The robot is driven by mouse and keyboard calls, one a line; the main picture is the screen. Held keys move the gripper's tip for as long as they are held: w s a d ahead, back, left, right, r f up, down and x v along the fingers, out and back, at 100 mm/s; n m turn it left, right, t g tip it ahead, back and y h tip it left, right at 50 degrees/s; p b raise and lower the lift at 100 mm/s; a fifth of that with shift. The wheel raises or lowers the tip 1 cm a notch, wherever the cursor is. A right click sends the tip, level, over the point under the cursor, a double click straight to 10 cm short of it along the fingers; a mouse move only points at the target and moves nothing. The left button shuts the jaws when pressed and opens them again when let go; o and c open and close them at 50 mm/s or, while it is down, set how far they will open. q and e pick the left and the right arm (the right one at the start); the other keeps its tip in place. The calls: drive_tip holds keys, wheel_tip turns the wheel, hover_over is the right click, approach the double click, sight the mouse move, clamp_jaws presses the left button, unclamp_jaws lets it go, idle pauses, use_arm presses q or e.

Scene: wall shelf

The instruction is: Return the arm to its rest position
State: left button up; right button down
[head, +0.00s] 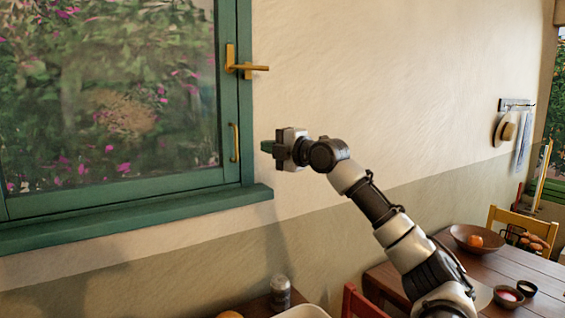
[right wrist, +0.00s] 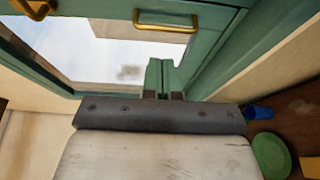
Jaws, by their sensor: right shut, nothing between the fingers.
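My right arm reaches up from the lower right in the head view. Its gripper (head: 267,146) points left, beside the right edge of the green-framed window. In the right wrist view the green fingers (right wrist: 163,77) are together with nothing between them. The window frame (head: 244,100) has a brass lever handle (head: 245,67), lying horizontal, and a brass pull (head: 234,143) below it. The pull also shows in the right wrist view (right wrist: 166,24), ahead of the fingers and apart from them. My left gripper is in neither view.
A green sill (head: 140,219) juts out under the window. A wooden table (head: 470,268) with a bowl (head: 477,238) and small dishes stands at lower right, near a yellow chair (head: 525,222). A jar (head: 281,292) stands at bottom centre. The upper wall (head: 400,70) is bare.

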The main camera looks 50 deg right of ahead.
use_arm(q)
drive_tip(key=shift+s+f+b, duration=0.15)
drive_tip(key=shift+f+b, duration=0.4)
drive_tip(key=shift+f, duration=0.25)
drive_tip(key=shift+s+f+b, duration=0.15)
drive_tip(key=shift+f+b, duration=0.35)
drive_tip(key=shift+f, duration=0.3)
use_arm(e)
drive_tip(key=shift+s+d+r, duration=0.15)
drive_tip(key=shift+s, duration=0.8)
drive_tip(key=shift+s+d+r, duration=0.1)
drive_tip(key=shift+s, duration=0.85)
